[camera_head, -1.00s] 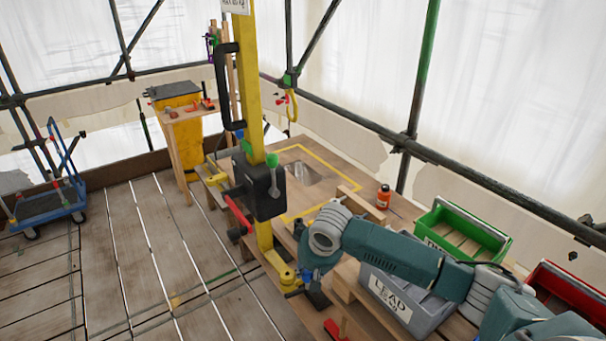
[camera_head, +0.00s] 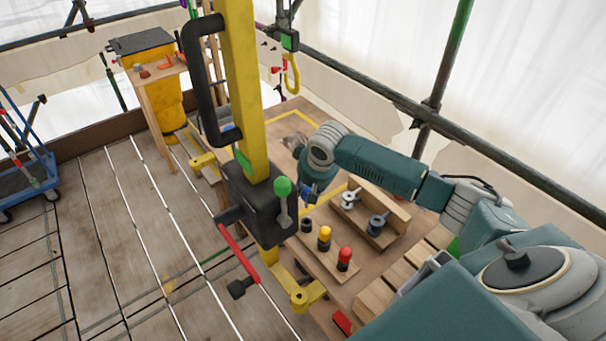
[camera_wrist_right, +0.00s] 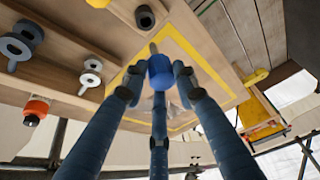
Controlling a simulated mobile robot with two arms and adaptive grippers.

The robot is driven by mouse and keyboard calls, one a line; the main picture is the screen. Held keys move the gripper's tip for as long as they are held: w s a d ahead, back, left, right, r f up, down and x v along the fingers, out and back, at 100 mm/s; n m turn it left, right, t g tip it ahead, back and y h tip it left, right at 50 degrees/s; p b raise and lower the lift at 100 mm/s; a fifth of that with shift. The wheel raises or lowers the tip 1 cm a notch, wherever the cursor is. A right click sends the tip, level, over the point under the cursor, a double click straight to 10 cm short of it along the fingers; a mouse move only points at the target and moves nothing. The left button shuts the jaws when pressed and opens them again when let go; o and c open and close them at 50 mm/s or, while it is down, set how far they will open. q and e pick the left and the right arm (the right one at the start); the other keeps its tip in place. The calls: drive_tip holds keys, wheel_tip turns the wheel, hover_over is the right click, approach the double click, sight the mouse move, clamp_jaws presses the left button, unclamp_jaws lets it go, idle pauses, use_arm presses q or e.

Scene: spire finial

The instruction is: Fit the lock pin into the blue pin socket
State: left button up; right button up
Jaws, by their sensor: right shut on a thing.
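My right gripper (camera_head: 308,194) is over the wooden table. In the right wrist view its three dark fingers (camera_wrist_right: 158,75) are closed around the blue head of the lock pin (camera_wrist_right: 161,66), and the pin's metal tip sticks out past them. The dark empty holder (camera_wrist_right: 146,18) shows just beyond the tip, apart from it. In the head view that holder (camera_head: 307,226) stands in a row with a yellow-topped pin (camera_head: 324,237) and a red-topped pin (camera_head: 344,257). I cannot make out the blue pin socket for certain. My left gripper is not in view.
A yellow mast (camera_head: 246,90) with a black clamp block (camera_head: 262,205), green knob (camera_head: 282,187) and red lever (camera_head: 240,253) stands left of my gripper. Grey spools (camera_head: 377,225) sit on the right. A yellow outline (camera_wrist_right: 195,55) marks the table.

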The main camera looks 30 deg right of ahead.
sight(307, 206)
drive_tip(key=shift+s+a+r, duration=0.25)
drive_tip(key=shift+s+r, duration=0.3)
drive_tip(key=shift+s, duration=0.1)
drive_tip(key=shift+w+d+f+p, duration=0.15)
drive_tip(key=shift+w+f+p, duration=0.1)
drive_tip(key=shift+p, duration=0.35)
drive_tip(key=shift+f+b, duration=1.3)
drive_tip(key=shift+f, duration=1.45)
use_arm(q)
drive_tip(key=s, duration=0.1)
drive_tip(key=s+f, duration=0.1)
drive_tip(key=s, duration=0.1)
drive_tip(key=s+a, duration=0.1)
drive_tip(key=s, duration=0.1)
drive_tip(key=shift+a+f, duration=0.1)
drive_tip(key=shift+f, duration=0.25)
use_arm(e)
drive_tip(key=shift+s, duration=0.1)
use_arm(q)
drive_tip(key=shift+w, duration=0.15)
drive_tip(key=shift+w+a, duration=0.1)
